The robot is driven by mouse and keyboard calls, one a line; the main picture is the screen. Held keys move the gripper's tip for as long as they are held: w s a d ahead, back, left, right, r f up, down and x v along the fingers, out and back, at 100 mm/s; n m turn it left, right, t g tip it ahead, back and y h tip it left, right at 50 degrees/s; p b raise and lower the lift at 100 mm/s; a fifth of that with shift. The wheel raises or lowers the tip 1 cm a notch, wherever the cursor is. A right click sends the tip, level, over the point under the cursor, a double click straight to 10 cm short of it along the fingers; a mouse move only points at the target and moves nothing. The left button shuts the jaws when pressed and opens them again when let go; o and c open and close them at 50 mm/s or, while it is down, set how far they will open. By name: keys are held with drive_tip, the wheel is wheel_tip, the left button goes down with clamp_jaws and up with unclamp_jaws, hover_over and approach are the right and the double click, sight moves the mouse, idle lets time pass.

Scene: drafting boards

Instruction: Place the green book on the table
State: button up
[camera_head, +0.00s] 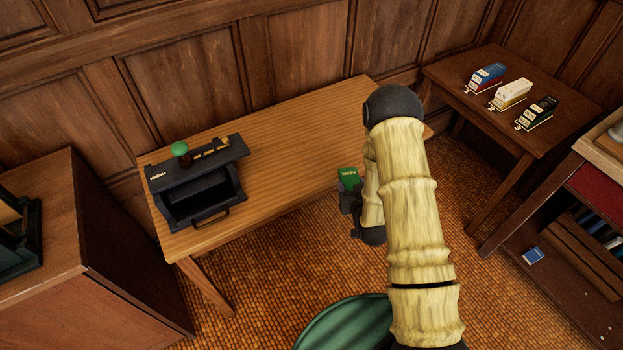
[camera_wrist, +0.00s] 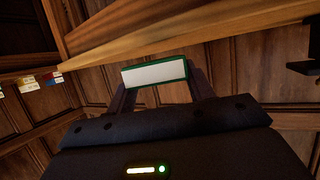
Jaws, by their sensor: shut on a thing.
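The green book (camera_head: 349,178) is held in my gripper (camera_head: 350,197), near the front edge of the wooden table (camera_head: 290,125) in the head view. In the wrist view the book (camera_wrist: 154,73) shows its white page edge with green covers, between the two fingers of my gripper (camera_wrist: 155,92). The gripper is shut on it. The table's edge (camera_wrist: 200,32) crosses the top of the wrist view.
A black box-like device (camera_head: 197,180) with a green knob stands on the table's left part; the middle is clear.

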drive_tip(key=w+a+r+n+y+b, duration=0.1)
drive_tip(key=a, duration=0.1)
drive_tip(key=w+a+r+n+y+b, duration=0.1)
drive_tip(key=w+a, duration=0.1)
drive_tip(key=a, duration=0.1)
drive_tip(key=w+a+r+n+g+y+b, duration=0.1)
drive_tip(key=w+a+r+b, duration=0.1)
drive_tip(key=shift+a, duration=0.3)
drive_tip(key=shift+n+g+y, duration=0.6)
drive_tip(key=shift+n+y, duration=0.1)
drive_tip(key=shift+y, duration=0.2)
drive_tip(key=a+r, duration=0.1)
drive_tip(key=w+a+r+b, duration=0.1)
drive_tip(key=a+r, duration=0.1)
drive_tip(key=shift+w+a+r, duration=0.1)
drive_tip(key=shift+a+r, duration=0.15)
hover_over(316, 180)
wheel_tip(316, 180, down, 6)
drive_tip(key=shift+w+r, duration=0.1)
drive_tip(key=shift+f, duration=2.15)
